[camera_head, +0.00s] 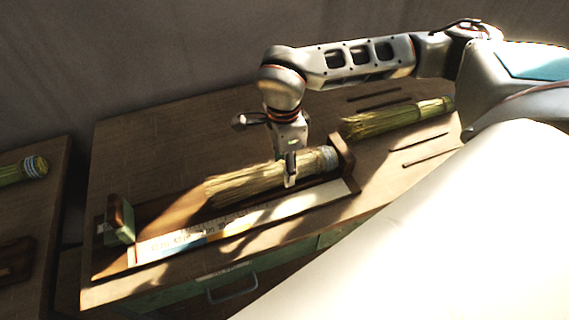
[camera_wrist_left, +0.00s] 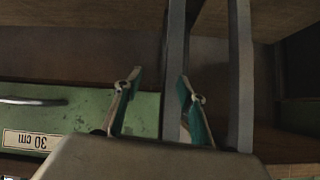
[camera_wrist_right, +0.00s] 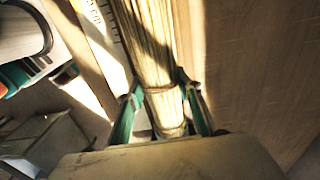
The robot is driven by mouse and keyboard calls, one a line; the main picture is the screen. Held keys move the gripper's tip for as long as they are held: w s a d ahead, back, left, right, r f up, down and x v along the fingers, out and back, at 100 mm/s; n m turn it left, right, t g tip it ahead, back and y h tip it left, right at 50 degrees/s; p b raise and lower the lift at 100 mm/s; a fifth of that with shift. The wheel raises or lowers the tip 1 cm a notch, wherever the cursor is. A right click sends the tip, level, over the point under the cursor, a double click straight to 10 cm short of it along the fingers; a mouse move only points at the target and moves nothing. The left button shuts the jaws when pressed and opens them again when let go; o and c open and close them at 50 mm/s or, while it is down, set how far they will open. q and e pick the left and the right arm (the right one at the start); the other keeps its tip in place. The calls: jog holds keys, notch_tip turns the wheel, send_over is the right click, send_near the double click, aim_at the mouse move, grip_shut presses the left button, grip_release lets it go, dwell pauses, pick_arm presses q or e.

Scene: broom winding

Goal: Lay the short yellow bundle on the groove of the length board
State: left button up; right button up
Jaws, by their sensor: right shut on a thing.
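The yellow straw bundle (camera_head: 250,182) has a pale band near its right end, which is close to the brown end block (camera_head: 343,158) of the length board. My right gripper (camera_head: 290,172) is shut around it near that end; the right wrist view shows the bundle (camera_wrist_right: 150,40) between the fingers (camera_wrist_right: 160,95). The bundle runs lengthwise along the length board (camera_head: 190,243), behind its printed white scale strip. The groove is hidden under it, and I cannot tell whether it touches. My left gripper (camera_wrist_left: 158,82) is open and empty, seen only in the left wrist view.
A second, greener bundle (camera_head: 400,117) lies on the bench top (camera_head: 160,135) at the back right, near dark slots. Another bundle (camera_head: 22,170) lies on a separate table at the left. A green stop (camera_head: 120,219) stands at the board's left end. A green drawer front (camera_wrist_left: 75,108) is labelled 30 cm.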

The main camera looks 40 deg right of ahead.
jog(key=o, duration=1.2)
jog(key=shift+r, duration=0.1)
notch_tip(320, 180, up, 12)
jog(key=shift+s+a, duration=0.1)
